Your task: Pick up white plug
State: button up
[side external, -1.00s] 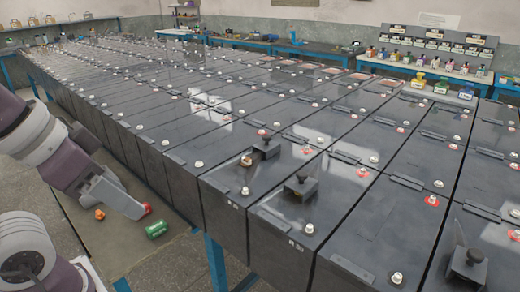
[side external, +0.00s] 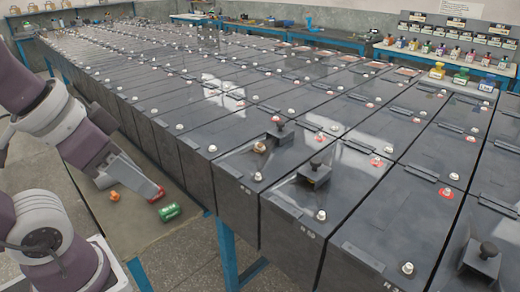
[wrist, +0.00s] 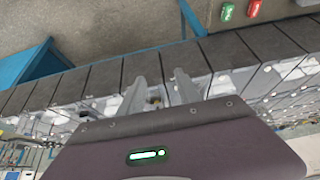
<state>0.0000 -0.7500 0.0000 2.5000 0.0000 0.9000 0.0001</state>
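Several small white plugs stand on the dark battery tops; the nearer ones include a front white plug (side external: 258,177), another (side external: 321,215) and another (side external: 407,268). I cannot tell which one the task means. My gripper (side external: 132,184) is at the left, beside the battery rows and away from these plugs. In the wrist view its two grey fingers (wrist: 161,76) are spread apart with nothing clearly held between them. A small yellowish spot shows between the fingers, too blurred to name.
A green cylinder (side external: 170,211), a red cylinder (side external: 158,194) and an orange piece (side external: 114,196) lie low beside the rows. Black-knobbed blocks (side external: 314,174) and a copper-coloured piece (side external: 260,147) stand on the battery tops. Blue benches (side external: 300,32) line the back.

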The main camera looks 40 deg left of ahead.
jog(key=w+a+r+m+g+h, duration=0.1)
jog(key=w+r+m, duration=0.3)
jog(key=w, duration=0.5)
jog(key=m+g+y, duration=0.1)
jog(key=m+g, duration=0.4)
jog(key=m, duration=0.9)
send_over(260, 145)
jog(key=f, duration=1.2)
jog(key=shift+s+f, duration=0.35)
jog(key=shift+f, duration=0.05)
jog(key=f, duration=0.4)
jog(key=w+f, duration=0.1)
jog(key=f, duration=0.2)
jog(key=shift+a, duration=0.1)
jog(key=shift+r, duration=0.1)
grip_shut()
